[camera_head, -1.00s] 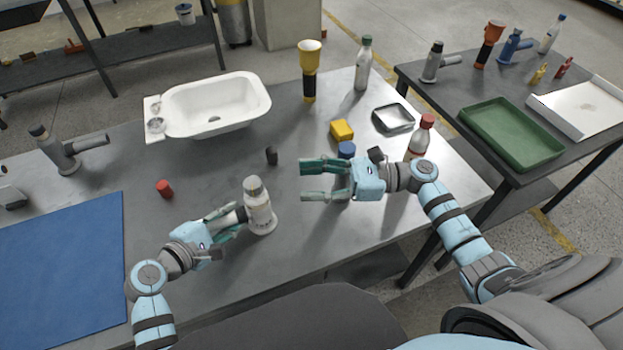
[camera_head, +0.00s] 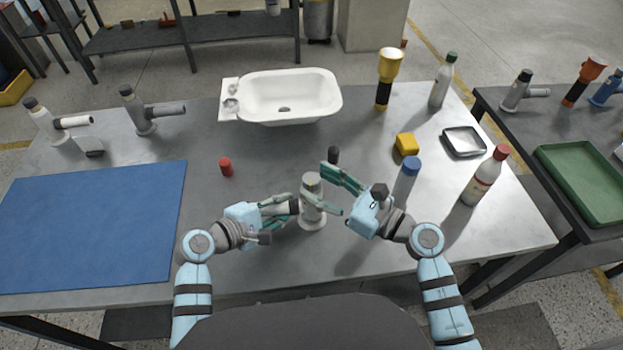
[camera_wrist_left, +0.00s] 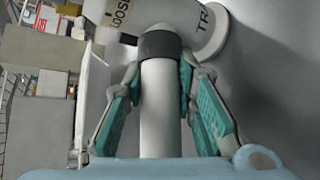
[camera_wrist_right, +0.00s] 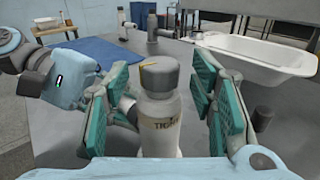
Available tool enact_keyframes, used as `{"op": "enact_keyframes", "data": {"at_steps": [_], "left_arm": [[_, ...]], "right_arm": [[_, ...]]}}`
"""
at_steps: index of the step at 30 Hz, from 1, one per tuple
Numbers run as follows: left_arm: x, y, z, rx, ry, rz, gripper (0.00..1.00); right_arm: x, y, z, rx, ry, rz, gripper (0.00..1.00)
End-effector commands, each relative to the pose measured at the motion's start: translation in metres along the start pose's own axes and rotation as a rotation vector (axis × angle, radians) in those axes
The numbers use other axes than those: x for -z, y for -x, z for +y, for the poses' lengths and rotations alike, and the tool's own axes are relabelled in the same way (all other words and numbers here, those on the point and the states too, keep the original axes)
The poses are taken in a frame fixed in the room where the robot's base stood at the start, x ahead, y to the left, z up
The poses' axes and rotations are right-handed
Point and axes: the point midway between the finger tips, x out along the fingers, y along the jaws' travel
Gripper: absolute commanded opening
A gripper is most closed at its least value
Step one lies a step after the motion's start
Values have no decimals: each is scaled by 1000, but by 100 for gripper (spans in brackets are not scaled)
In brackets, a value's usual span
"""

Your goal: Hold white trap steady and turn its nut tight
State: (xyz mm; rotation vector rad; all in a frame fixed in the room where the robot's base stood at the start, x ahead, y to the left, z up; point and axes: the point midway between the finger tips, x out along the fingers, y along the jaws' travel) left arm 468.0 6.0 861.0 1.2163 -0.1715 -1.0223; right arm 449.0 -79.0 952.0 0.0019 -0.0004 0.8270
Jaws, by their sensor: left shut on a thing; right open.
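The white trap (camera_head: 313,214) stands upright on the grey table, with a grey nut (camera_head: 312,181) on top. In the right wrist view the nut (camera_wrist_right: 158,75) bears a yellow mark above partly readable "TIGH" lettering. My left gripper (camera_head: 289,208) is shut on the trap's side pipe; the left wrist view shows the white pipe (camera_wrist_left: 160,115) between its fingers and a dark collar beyond. My right gripper (camera_head: 326,188) is open, its fingers on either side of the trap's top. In its wrist view gaps show between the pads and the nut.
A dark small cylinder (camera_head: 333,154) and a blue-capped bottle (camera_head: 406,182) stand close to my right gripper. A red cap (camera_head: 226,167) lies left of the trap. A white basin (camera_head: 290,97) is behind, a blue mat (camera_head: 90,225) at left. Table between mat and trap is mostly clear.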

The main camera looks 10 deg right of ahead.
Motion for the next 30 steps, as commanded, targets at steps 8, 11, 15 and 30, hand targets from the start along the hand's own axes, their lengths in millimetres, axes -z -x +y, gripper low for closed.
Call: {"op": "enact_keyframes", "data": {"at_steps": [8,11,15,30], "left_arm": [[0,0,0,0,0,0,0],[0,0,0,0,0,0,0],[0,0,0,0,0,0,0],[0,0,0,-1,0,0,0]], "right_arm": [[0,-25,0,-1,1,1,51],[0,-24,0,-1,1,2,51],[0,-24,0,-1,1,1,37],[1,-25,-2,-265,-2,6,2]]}}
